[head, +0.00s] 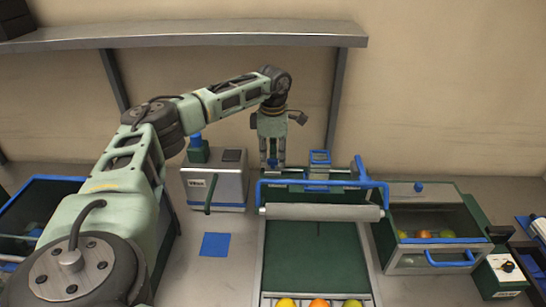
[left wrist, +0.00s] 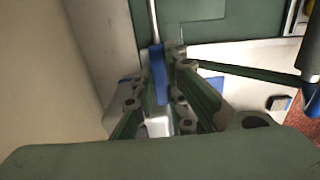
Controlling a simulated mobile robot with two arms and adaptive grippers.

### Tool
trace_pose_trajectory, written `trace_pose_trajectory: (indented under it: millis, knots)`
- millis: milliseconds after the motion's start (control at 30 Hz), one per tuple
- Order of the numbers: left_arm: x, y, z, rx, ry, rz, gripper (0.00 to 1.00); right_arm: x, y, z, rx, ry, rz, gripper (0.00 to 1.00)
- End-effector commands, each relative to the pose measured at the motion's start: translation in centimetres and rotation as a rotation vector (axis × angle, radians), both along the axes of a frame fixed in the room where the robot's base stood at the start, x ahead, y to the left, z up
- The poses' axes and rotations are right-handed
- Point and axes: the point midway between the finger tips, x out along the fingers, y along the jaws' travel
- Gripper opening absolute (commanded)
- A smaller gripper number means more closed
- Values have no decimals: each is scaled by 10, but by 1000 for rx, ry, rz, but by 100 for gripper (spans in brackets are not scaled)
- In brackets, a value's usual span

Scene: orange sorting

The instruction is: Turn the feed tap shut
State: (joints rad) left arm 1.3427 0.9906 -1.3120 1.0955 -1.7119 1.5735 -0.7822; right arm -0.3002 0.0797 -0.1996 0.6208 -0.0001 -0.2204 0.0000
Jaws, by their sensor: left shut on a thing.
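My left gripper (head: 272,165) points down at the back of the bench, behind the blue frame of the green belt. In the left wrist view, its fingers (left wrist: 165,95) are closed around a narrow blue handle (left wrist: 158,72), which looks like the feed tap's lever. A thin pale rod runs on from the handle, past a dark green surface. The rest of the tap is hidden by the fingers, and I cannot tell its exact angle. In the head view, the fingers and the frame largely hide the handle. My right gripper is not in view.
The blue frame (head: 322,184) and a pale roller (head: 320,212) stand just in front of the gripper. A grey box (head: 228,186) with a green lever stands to its left. A shelf (head: 190,35) hangs above.

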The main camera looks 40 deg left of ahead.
Motion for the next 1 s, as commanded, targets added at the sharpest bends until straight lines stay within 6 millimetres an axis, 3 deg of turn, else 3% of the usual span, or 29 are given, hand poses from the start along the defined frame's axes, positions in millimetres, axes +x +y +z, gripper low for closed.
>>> trace_pose_trajectory:
  millis: [433,1000]
  knots:
    - [1,0,1,1,-1,-131,0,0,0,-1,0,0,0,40]
    - [1,0,1,1,-3,-650,0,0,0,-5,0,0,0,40]
